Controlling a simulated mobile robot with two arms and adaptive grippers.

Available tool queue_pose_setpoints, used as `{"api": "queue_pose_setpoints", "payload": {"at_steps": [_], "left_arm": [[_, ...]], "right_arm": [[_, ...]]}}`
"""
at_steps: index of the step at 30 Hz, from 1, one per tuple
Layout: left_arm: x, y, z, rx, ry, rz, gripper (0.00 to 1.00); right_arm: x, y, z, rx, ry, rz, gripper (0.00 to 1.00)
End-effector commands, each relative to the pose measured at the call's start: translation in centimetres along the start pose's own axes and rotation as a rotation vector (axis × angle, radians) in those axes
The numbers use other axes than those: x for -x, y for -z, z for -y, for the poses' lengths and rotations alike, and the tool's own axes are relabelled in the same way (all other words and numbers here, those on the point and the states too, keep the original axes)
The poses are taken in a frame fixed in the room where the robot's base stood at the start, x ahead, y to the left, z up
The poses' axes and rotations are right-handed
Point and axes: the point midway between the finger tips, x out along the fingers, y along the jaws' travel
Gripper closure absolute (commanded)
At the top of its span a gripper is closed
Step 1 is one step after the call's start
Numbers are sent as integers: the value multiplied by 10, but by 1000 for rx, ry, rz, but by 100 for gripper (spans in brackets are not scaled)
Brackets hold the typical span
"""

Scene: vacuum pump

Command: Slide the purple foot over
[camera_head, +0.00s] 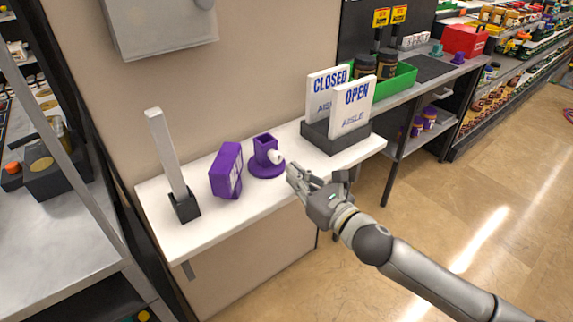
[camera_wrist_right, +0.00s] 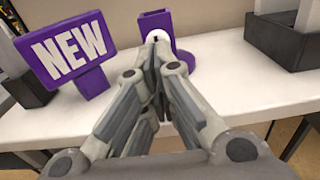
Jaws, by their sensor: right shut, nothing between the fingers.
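The purple foot (camera_head: 267,168) stands upright on the white shelf, with a round base, a square socket and a white round part on its side. In the wrist view the foot (camera_wrist_right: 184,60) is just beyond my fingertips and partly hidden by them. My right gripper (camera_head: 293,172) is shut and empty, with its tips pointing at the foot's white side. The gripper also fills the middle of the wrist view (camera_wrist_right: 157,58). I cannot tell whether the tips touch the foot. My left gripper is not in view.
A purple sign reading NEW (camera_wrist_right: 70,50) stands left of the foot (camera_head: 227,170). A white post in a dark block (camera_head: 168,160) is farther left. CLOSED and OPEN signs stand in a dark holder (camera_head: 336,138) to the right. The white shelf (camera_head: 220,220) has bare room along its front.

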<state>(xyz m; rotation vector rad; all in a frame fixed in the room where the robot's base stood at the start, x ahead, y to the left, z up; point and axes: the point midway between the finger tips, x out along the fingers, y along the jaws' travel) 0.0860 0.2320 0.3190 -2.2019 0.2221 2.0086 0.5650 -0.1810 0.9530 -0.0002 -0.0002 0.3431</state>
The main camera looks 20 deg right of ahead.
Motion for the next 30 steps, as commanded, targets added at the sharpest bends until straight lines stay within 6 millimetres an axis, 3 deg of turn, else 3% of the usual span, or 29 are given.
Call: {"api": "queue_pose_setpoints", "payload": {"at_steps": [7,23,30], "left_arm": [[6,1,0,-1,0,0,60],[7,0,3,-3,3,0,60],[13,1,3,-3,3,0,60]], "right_arm": [[-30,-1,0,-1,1,1,100],[-38,0,0,-1,0,0,100],[-67,-2,1,0,1,2,100]]}}
